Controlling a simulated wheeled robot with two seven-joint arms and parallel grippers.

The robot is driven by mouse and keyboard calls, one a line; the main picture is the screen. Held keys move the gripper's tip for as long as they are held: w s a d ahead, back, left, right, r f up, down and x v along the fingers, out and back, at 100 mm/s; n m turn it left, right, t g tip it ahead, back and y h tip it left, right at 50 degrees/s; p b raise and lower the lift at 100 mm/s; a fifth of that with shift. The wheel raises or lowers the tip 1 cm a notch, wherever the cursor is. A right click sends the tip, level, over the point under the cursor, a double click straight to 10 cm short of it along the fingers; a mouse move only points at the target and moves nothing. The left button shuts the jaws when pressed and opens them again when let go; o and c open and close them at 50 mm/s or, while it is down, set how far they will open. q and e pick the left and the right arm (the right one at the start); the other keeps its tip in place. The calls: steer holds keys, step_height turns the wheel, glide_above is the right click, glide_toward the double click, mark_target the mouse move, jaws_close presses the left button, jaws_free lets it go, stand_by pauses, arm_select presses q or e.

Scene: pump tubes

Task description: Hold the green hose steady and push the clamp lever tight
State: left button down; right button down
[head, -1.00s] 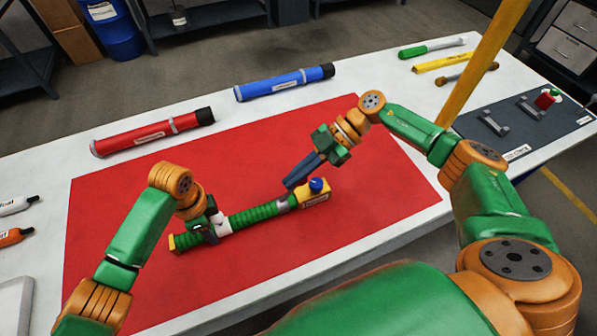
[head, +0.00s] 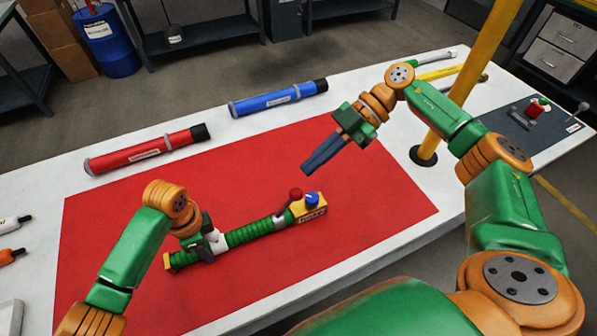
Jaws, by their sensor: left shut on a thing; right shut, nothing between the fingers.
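The green ribbed hose (head: 250,231) lies on the red mat, joined at its right end to a yellow block (head: 311,213) with a blue knob (head: 312,199). A grey clamp (head: 281,217) sits around the hose beside the block. Its lever shows a red ball tip (head: 296,194) just left of the blue knob. My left gripper (head: 208,246) is shut on the hose near its left end, beside a white band. My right gripper (head: 309,171) is shut and empty, with its fingertips above and behind the red ball, apart from it.
A red tube (head: 145,152) and a blue tube (head: 280,99) lie on the white table behind the red mat (head: 370,210). A yellow post (head: 459,95) stands at the right. A dark panel (head: 560,139) carries a red part with a green top. The mat's right side is clear.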

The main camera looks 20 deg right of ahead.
mark_target(298, 192)
steer(key=shift+d, duration=0.1)
